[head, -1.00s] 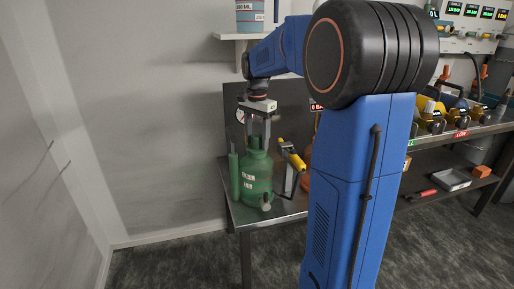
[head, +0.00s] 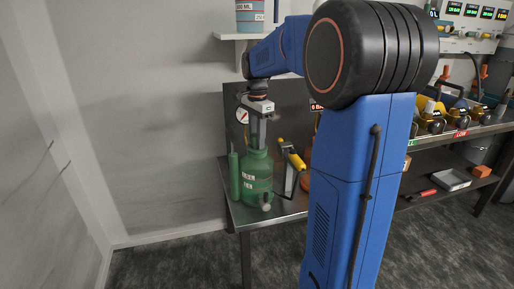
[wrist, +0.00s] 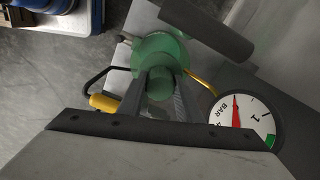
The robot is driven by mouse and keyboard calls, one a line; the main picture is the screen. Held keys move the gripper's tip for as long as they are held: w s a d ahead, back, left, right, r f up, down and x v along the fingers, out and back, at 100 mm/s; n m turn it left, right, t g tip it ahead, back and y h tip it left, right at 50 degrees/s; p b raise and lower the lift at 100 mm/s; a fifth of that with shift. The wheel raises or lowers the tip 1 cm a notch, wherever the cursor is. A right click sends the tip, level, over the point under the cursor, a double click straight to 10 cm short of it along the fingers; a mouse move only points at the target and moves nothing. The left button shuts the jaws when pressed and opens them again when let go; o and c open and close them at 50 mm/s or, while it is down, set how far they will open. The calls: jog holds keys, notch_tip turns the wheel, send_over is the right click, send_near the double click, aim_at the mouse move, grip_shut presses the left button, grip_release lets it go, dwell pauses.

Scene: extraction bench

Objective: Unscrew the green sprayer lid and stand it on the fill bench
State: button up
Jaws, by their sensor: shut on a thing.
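The green sprayer (head: 257,180) stands upright on a metal bench (head: 280,216) in the head view, and its body shows in the wrist view (wrist: 160,50). My gripper (head: 258,146) points straight down over its top. In the wrist view, my gripper (wrist: 160,88) has its fingers shut on both sides of the round green lid (wrist: 158,83). The lid is at the sprayer's mouth; I cannot tell whether its thread is loose. In the head view the fingers mostly hide the lid.
A green cylinder (head: 234,175) stands close left of the sprayer. A yellow-handled lance (head: 292,156) stands close right. A pressure gauge (wrist: 241,119) is on the panel behind. A longer bench (head: 462,136) with yellow-and-black items is at the right.

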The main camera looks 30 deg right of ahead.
jog(key=n, duration=0.6)
jog(key=shift+n, duration=0.4)
jog(key=n, duration=0.6)
jog(key=shift+n, duration=0.3)
jog(key=n, duration=0.6)
jog(key=shift+n, duration=0.4)
jog(key=n, duration=0.6)
jog(key=shift+r+n, duration=0.1)
jog(key=shift+n, duration=0.3)
jog(key=o, duration=1.2)
